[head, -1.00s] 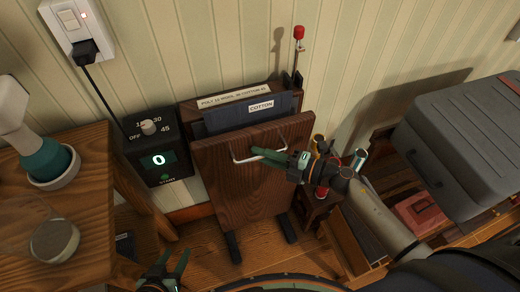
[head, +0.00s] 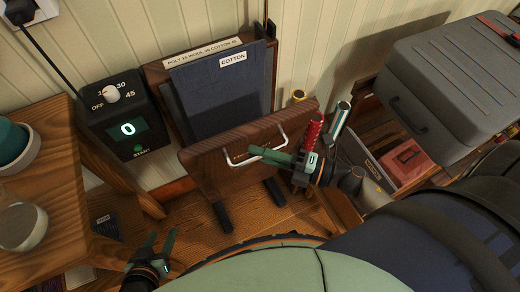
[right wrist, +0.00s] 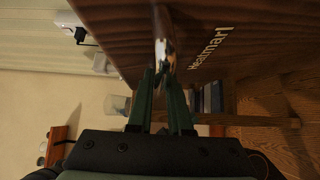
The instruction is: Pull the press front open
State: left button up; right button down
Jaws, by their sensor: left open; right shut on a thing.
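The press front (head: 220,170) is a dark wooden panel, tilted out toward me from the press body, leaving a wide gap at its top. Its silver bar handle (head: 236,161) runs across its face. My right gripper (head: 258,153) is shut on the handle at its right part; in the right wrist view the green fingers (right wrist: 164,80) close around the metal handle (right wrist: 164,48). Inside the press hangs dark blue cloth (head: 215,95) with a "COTTON" tag. My left gripper (head: 158,243) is open and empty, low at the front left, apart from the press.
A black timer box (head: 125,120) showing 0 stands left of the press. A wooden table (head: 50,170) with a glass dish is at the left. A grey case (head: 450,80) and a pink box (head: 409,165) are at the right. Cans stand right of the front.

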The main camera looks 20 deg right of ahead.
jog(key=c, duration=1.2)
grip_release()
jog(key=shift+f, duration=0.1)
jog(key=shift+o, duration=0.3)
jog(key=shift+w+r, duration=0.1)
jog(key=shift+r, duration=0.1)
jog(key=v, duration=1.2)
jog(key=shift+s+d, duration=0.2)
jog(key=shift+s, duration=0.1)
jog(key=shift+f, duration=0.1)
jog(key=shift+c, duration=0.2)
